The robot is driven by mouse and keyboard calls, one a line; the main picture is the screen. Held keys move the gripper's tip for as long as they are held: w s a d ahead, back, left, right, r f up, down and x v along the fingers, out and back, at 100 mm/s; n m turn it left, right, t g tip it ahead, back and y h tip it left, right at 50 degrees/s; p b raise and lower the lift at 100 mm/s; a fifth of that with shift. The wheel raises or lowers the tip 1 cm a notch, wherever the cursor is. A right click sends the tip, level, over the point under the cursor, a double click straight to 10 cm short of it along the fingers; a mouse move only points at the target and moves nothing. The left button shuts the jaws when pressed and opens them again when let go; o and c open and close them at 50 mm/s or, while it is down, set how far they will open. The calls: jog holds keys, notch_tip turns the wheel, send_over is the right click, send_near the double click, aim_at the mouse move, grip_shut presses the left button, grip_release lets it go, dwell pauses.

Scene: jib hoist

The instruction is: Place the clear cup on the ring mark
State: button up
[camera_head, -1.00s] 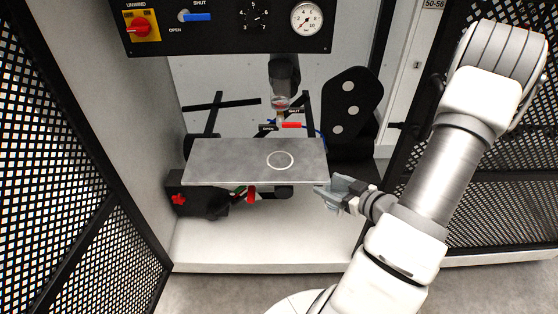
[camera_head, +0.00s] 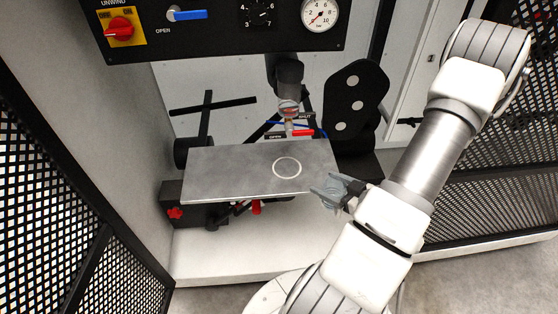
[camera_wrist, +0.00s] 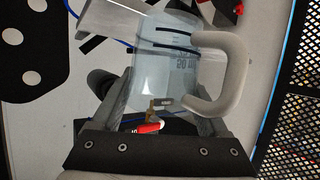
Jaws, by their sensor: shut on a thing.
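The clear cup (camera_wrist: 165,62) fills the middle of the wrist view, with dark marking lines and a pale handle on its right. My gripper (camera_wrist: 165,108) is shut on it, one finger on each side of its body. In the head view the cup (camera_head: 328,190) is small and partly hidden by my gripper (camera_head: 340,190), just off the right front corner of the grey plate. The ring mark (camera_head: 287,167) is a white circle on the right half of the plate (camera_head: 225,172). The ring is empty.
A control panel (camera_head: 215,30) with a red knob, blue lever and gauge hangs above the plate. A dark pipe with a red-handled valve (camera_head: 302,133) stands behind the plate. Mesh panels flank both sides. The plate's top is clear.

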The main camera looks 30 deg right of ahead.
jog(key=b, duration=0.2)
send_over(282, 163)
jog(key=s, duration=0.4)
jog(key=shift+d, duration=0.3)
jog(key=w, duration=0.4)
jog(key=shift+a, duration=0.35)
jog(key=shift+f+b, duration=0.55)
jog(key=shift+f, duration=0.2)
jog(key=shift+s+f, duration=0.1)
jog(key=shift+f, duration=0.15)
jog(key=o, duration=1.2)
jog(key=shift+r, duration=0.1)
jog(key=shift+r, duration=0.15)
